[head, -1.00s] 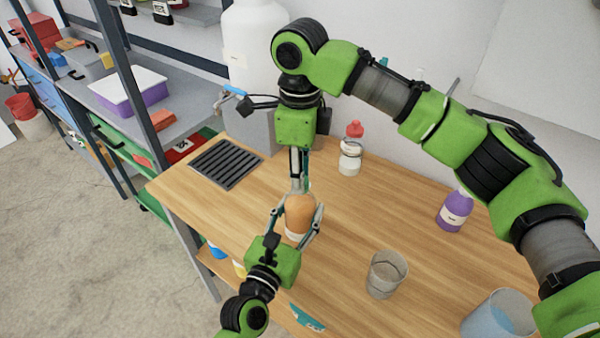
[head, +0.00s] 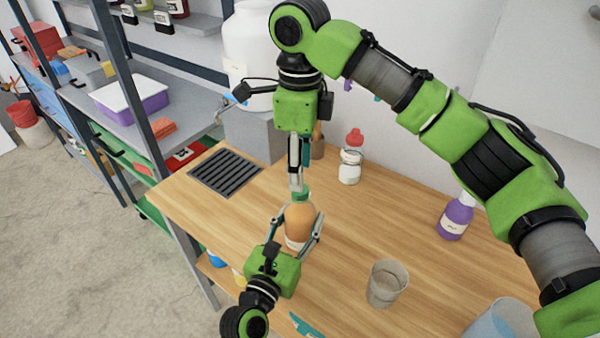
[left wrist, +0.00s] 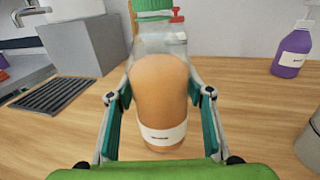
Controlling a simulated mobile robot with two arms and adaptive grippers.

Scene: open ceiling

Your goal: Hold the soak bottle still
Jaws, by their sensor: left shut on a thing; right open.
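The soak bottle (head: 299,222) is orange-brown with a white label and a green cap (head: 301,197). It stands upright on the wooden bench (head: 360,225). My left gripper (head: 303,236) is shut around its body from the front, with a finger on each side. The left wrist view shows the bottle (left wrist: 160,95) between both fingers, its clear shoulder and green cap (left wrist: 153,5) above; the cap's top is cut off. My right gripper (head: 299,180) points down just above the cap. It is open, and its fingers overlap in the head view, so any contact with the cap is unclear.
A red-capped bottle (head: 350,166), a purple bottle (head: 455,217), a clear beaker (head: 386,285) and a larger container with blue contents (head: 503,322) stand on the bench. A dark drain grate (head: 226,173) lies at the left. Bare wood lies right of the bottle.

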